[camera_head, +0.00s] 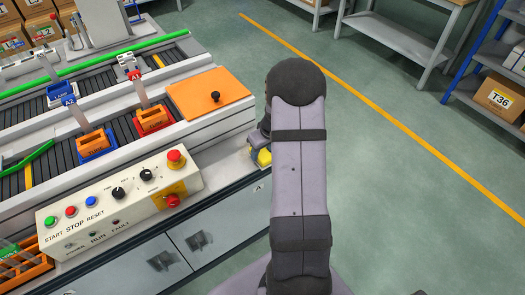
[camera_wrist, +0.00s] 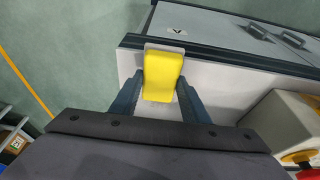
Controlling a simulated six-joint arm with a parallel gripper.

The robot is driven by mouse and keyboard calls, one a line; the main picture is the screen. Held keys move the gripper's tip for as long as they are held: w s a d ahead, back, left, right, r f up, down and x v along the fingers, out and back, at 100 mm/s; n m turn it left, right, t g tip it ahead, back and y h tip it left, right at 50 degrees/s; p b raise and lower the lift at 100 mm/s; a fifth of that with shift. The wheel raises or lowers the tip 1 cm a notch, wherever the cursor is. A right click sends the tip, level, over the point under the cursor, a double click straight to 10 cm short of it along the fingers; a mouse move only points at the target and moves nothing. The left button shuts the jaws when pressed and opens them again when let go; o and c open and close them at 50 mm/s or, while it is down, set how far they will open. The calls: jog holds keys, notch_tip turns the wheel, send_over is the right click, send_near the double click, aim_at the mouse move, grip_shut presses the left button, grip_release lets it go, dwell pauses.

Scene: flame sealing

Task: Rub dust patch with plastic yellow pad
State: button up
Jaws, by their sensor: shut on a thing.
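The yellow pad (camera_wrist: 162,78) is between the two fingers of my gripper (camera_wrist: 160,85), which is shut on it, in the wrist view. The pad is over the pale machine top near its dark edge. A thin greyish margin shows around the pad's far end; I cannot tell whether it is dust or part of the pad. In the head view a bit of the yellow pad (camera_head: 264,157) shows at the right end of the machine top, left of my arm. My arm hides most of the gripper there. I cannot tell whether the pad touches the surface. No dust patch is clearly visible.
A control box (camera_head: 118,200) with buttons, knobs and a red emergency stop (camera_head: 176,159) stands left of the pad. Behind it are an orange plate (camera_head: 211,93) with a black knob and a conveyor with small bins. Open green floor lies to the right.

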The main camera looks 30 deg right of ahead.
jog(key=shift+w, duration=0.15)
jog(key=shift+w+r+p, duration=0.1)
jog(key=shift+w+p, duration=0.5)
jog(key=shift+w, duration=1.15)
jog(key=shift+w, duration=0.15)
jog(key=shift+w, duration=1.75)
jog(key=shift+w, duration=0.1)
